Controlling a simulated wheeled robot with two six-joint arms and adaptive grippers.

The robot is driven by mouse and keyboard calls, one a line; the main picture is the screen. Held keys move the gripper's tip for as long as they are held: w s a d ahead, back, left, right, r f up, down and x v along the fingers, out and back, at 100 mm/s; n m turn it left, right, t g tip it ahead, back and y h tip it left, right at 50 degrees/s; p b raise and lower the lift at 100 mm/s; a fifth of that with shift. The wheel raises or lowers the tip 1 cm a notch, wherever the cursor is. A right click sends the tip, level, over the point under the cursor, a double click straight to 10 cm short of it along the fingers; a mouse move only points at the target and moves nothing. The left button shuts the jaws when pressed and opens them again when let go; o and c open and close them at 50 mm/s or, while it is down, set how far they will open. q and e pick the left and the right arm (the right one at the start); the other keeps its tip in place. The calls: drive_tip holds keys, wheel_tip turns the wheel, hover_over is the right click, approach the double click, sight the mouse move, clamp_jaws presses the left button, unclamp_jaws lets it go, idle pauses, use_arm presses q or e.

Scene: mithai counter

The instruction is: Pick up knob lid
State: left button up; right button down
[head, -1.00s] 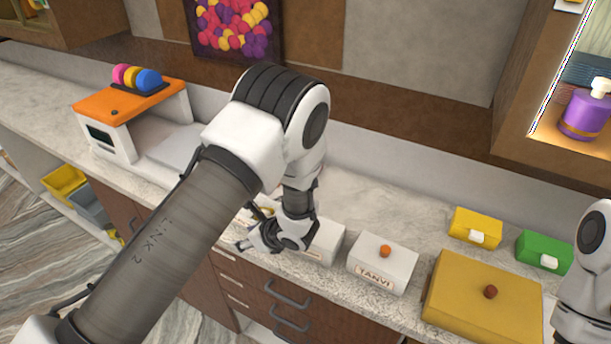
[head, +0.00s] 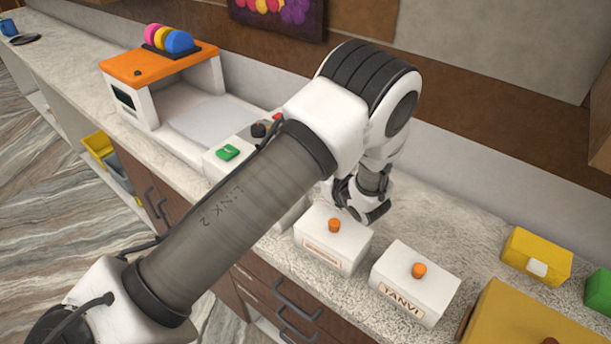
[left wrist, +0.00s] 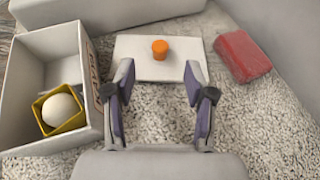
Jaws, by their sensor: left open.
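The knob lid (left wrist: 137,62) is a flat white plate with an orange knob (left wrist: 160,49). In the left wrist view it lies on the speckled counter, just beyond my fingertips. My left gripper (left wrist: 153,84) is open and empty, its two fingers apart with the knob lined up between them. In the head view the same gripper (head: 358,204) is low behind the closed white boxes, and my arm hides the lid there. An open white box (left wrist: 22,100) stands left of the fingers in the wrist view, holding a yellow container (left wrist: 72,125) with a white ball (left wrist: 62,110).
A red block (left wrist: 242,56) lies right of the lid. Two closed white boxes with orange knobs, a labelled one (head: 320,252) and the TANVI box (head: 425,295), stand near the counter's front edge. Yellow boxes (head: 536,255) are at the right. An orange-topped machine (head: 150,68) stands at left.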

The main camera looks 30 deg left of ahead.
use_arm(q)
drive_tip(key=p+x, duration=0.3)
drive_tip(key=x, duration=0.4)
drive_tip(key=shift+d+f, duration=0.1)
drive_tip(key=shift+w+a+f, duration=0.15)
drive_tip(key=shift+a+f, duration=0.15)
drive_tip(key=shift+w, duration=0.1)
drive_tip(key=c, duration=0.5)
clamp_jaws()
